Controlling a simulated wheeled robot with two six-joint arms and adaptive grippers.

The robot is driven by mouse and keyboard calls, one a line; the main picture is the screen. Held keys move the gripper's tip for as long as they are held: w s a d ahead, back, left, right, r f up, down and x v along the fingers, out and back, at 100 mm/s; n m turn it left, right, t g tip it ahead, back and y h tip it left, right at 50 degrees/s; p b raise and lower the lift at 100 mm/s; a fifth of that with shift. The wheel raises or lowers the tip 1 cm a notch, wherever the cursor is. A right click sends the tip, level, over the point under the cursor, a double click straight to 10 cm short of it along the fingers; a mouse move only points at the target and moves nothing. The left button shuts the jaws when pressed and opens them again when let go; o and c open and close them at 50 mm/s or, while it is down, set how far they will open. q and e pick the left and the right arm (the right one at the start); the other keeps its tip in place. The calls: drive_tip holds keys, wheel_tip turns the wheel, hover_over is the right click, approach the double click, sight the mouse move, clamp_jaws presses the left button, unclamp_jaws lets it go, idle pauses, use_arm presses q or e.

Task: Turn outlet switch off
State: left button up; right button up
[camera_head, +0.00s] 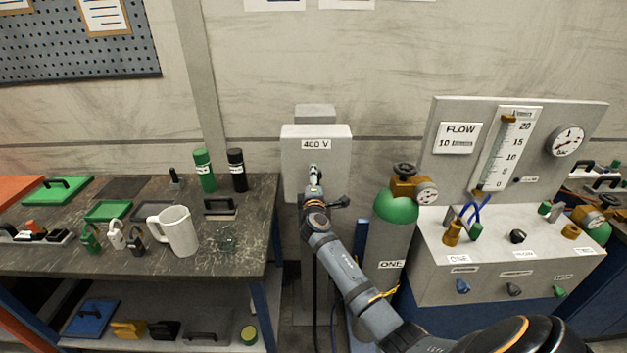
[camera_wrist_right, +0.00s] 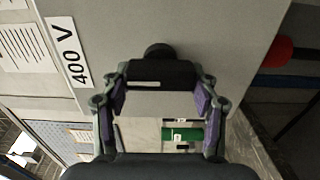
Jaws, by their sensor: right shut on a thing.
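The outlet is a grey box (camera_head: 335,160) labelled "400 V" on a post against the wall in the head view. Its grey face (camera_wrist_right: 215,40) fills the upper part of the right wrist view. My right gripper (camera_head: 313,172) is at the front of the box, below the label, and hides part of it. In the right wrist view, a black switch handle (camera_wrist_right: 160,73) with a round hub behind it spans between the fingertips of my right gripper, which is shut on it. The switch's setting cannot be read. My left gripper is in neither view.
A workbench (camera_head: 225,262) with a white mug (camera_head: 178,230), padlocks and green and black bottles stands left of the outlet. A green gas cylinder (camera_head: 396,205) stands close on the right, beside a flow panel (camera_head: 470,130) and control box (camera_head: 500,270).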

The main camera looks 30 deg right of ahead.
drive_tip(key=o, duration=1.2)
drive_tip(key=shift+c, duration=0.2)
drive_tip(key=shift+s+a, duration=0.1)
drive_tip(key=v, duration=1.2)
